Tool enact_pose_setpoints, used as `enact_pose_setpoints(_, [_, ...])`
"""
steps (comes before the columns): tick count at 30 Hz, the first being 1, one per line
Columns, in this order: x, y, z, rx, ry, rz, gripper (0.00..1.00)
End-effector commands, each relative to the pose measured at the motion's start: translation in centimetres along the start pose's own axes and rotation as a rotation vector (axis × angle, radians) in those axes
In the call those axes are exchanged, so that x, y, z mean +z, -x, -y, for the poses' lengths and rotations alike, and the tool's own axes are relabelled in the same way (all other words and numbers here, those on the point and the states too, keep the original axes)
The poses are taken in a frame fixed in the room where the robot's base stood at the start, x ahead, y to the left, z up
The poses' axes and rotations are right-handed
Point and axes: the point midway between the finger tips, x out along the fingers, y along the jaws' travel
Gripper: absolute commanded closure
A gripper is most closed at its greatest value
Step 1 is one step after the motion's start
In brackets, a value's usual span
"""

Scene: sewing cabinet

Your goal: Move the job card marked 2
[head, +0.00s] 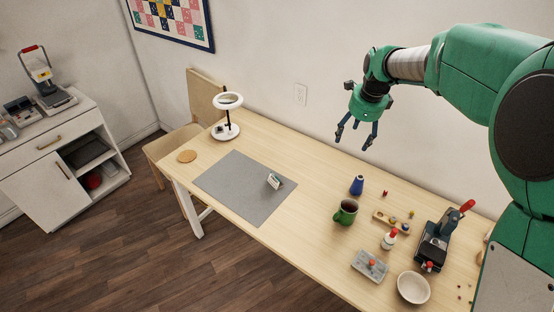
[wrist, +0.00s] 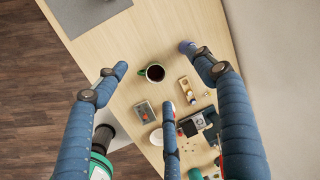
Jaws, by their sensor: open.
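A small white card (head: 274,181) with a dark mark stands tilted on the right part of the grey mat (head: 236,194). The mark is too small to read, so I cannot tell if it is a 2. No other card is clear to me. My gripper (head: 356,137) is open and empty, high above the back of the table, to the right of the mat and well apart from the card. In the wrist view its spread fingers hang over the table; a corner of the mat (wrist: 82,14) shows at the top, and the card does not show clearly.
A magnifier lamp (head: 229,115) and a cork coaster (head: 187,156) are near the table's left end. To the right are a dark-filled green mug (head: 345,212), a blue vase (head: 357,185), a bobbin rack, a white bowl (head: 413,287) and a press (head: 437,240). Table between mat and mug is clear.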

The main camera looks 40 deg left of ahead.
Motion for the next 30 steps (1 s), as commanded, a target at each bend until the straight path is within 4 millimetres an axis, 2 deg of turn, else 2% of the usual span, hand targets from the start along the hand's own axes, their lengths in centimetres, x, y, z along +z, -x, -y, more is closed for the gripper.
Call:
enact_pose_setpoints(1, [1.1, -1.0, 0.3, 0.008, -0.018, 0.002, 0.31])
enact_pose_setpoints(13, [8.8, -8.8, 1.9, 0.052, -0.199, 0.007, 0.31])
enact_pose_setpoints(22, [14.7, -15.0, 1.8, 0.085, -0.334, 0.002, 0.31])
enact_pose_setpoints(30, [19.9, -20.8, 0.6, 0.114, -0.453, -0.008, 0.31])
